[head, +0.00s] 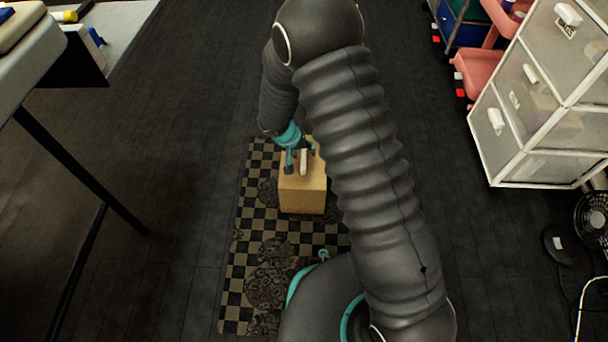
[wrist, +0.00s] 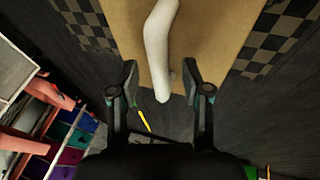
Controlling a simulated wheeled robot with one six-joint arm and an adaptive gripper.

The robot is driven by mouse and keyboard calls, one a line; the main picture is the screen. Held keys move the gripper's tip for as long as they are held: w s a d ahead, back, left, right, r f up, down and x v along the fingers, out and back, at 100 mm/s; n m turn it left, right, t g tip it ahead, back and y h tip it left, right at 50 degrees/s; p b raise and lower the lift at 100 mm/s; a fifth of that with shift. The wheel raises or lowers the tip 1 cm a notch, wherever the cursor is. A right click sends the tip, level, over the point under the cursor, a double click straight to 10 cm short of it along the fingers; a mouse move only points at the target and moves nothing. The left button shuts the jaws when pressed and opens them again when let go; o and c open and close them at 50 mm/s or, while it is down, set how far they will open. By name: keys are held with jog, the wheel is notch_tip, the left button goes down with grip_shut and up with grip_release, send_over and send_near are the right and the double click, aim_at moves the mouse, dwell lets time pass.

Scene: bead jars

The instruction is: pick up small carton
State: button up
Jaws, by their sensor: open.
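The small carton (head: 302,196) is a tan box standing on a checkered mat in the head view. Its tan top (wrist: 205,35) fills the upper middle of the wrist view. A white, slightly bent bar (head: 304,162) lies along the top of the carton; it also shows in the wrist view (wrist: 158,45). My gripper (head: 301,160) is open over the carton's top, with its fingers on either side of the white bar. In the wrist view the fingertips (wrist: 162,82) are apart, with the bar's near end between them. Whether they touch the carton is unclear.
The patterned mat (head: 238,262) lies on dark floor. A white-framed drawer unit (head: 545,115) and a pink object (head: 482,72) stand at right, with a black fan (head: 592,222) below. A table (head: 32,65) with thin dark legs stands at left. Floor left of the mat is clear.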

jog(key=shift+w+d+f, duration=0.25)
jog(key=shift+f, duration=0.4)
grip_shut()
jog(key=shift+r, duration=0.15)
